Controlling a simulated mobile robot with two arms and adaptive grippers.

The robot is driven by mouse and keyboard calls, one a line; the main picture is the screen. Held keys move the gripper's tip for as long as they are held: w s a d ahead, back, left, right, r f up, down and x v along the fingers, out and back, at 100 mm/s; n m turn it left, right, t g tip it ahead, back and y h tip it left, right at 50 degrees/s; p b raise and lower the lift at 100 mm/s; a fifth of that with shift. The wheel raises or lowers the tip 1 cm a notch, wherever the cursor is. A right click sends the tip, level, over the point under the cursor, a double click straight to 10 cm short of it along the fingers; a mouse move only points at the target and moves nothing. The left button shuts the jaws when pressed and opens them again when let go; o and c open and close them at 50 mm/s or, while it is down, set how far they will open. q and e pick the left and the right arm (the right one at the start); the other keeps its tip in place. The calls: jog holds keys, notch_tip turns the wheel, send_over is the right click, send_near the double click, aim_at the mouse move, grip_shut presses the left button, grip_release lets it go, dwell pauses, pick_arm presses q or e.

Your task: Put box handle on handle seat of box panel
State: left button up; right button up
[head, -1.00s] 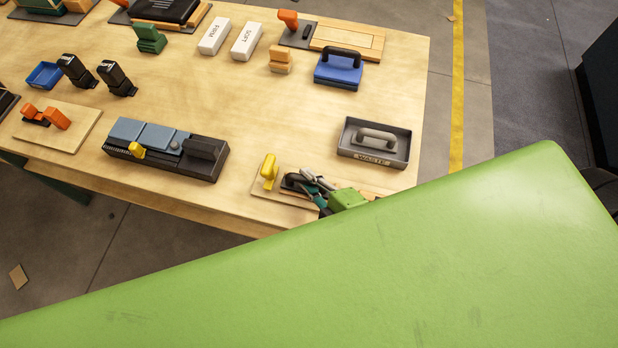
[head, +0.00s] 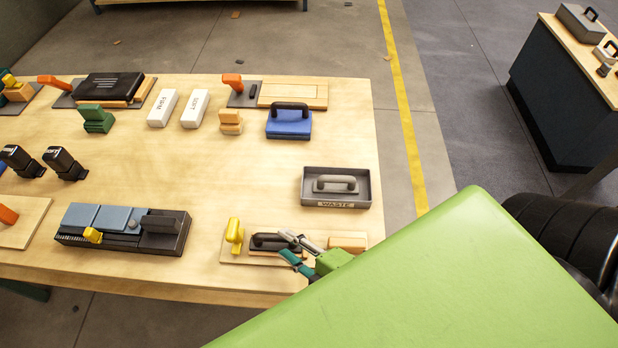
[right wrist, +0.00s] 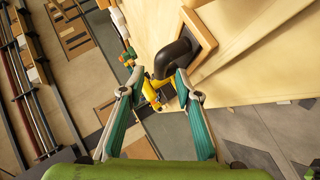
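A black arched handle (head: 272,240) sits on a small wooden panel by the table's front right corner. It also shows in the right wrist view (right wrist: 176,58), on the brown-edged panel (right wrist: 203,35); I take these for the box handle and box panel. I cannot tell whether the handle is seated or loose. My right gripper (head: 297,248) is at the handle's right end. In the right wrist view its teal-padded fingers (right wrist: 158,85) are spread, with the handle close to the right fingertip; contact is unclear. My left gripper is out of view.
A yellow clamp (head: 234,235) stands left of the handle, and a wooden block (head: 347,242) lies right. A grey waste tray (head: 310,188) holding a grey handle (head: 336,184) is behind. A dark device with blue plates (head: 111,219) lies left. The table centre is clear.

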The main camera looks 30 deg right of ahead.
jog(key=b+v, duration=0.1)
jog(key=v, duration=0.6)
jog(key=shift+b, duration=0.35)
